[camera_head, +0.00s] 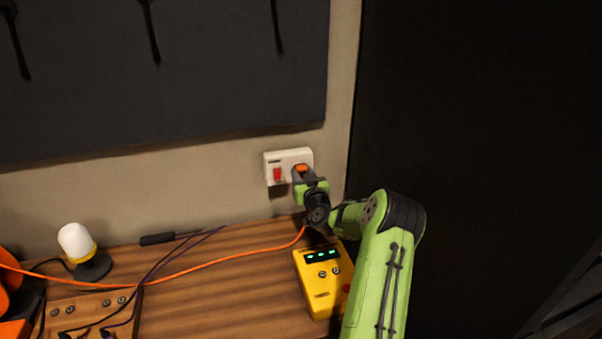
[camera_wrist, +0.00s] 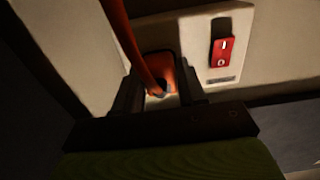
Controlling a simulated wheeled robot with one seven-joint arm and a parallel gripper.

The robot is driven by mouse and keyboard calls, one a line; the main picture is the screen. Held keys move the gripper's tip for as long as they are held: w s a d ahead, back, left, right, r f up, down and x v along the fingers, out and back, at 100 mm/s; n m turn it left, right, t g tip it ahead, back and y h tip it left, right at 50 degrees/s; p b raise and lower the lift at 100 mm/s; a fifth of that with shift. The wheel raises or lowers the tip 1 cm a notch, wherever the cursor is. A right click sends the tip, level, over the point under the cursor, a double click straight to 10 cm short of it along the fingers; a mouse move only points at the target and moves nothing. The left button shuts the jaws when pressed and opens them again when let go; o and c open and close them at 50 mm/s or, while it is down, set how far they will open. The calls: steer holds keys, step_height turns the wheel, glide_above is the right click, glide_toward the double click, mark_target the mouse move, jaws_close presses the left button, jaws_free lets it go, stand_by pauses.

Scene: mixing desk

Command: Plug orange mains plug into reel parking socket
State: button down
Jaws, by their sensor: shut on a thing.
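The orange mains plug (camera_head: 301,168) is at the right half of the white wall socket (camera_head: 288,156), beside its red switch (camera_head: 277,174). My gripper (camera_head: 300,174) is shut on the plug, right against the socket's face. In the wrist view the plug (camera_wrist: 157,66) sits between my dark fingers (camera_wrist: 160,92), with its orange cable rising past it; the red switch (camera_wrist: 222,52) is to the right. The plug's pins are hidden. The reel (camera_head: 8,279) is only partly in view at the left edge, and no parking socket on it can be seen.
The orange cable (camera_head: 190,268) runs across the wooden desk from the reel to my gripper. A yellow box (camera_head: 322,280) with green lights stands below my arm. A white-topped lamp (camera_head: 76,242), a dark-handled tool (camera_head: 157,239) and a patch panel (camera_head: 90,308) are at the left.

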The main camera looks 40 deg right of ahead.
steer(key=b+v, duration=0.5)
steer(key=v, duration=0.1)
steer(key=shift+b, duration=0.35)
stand_by(0.8)
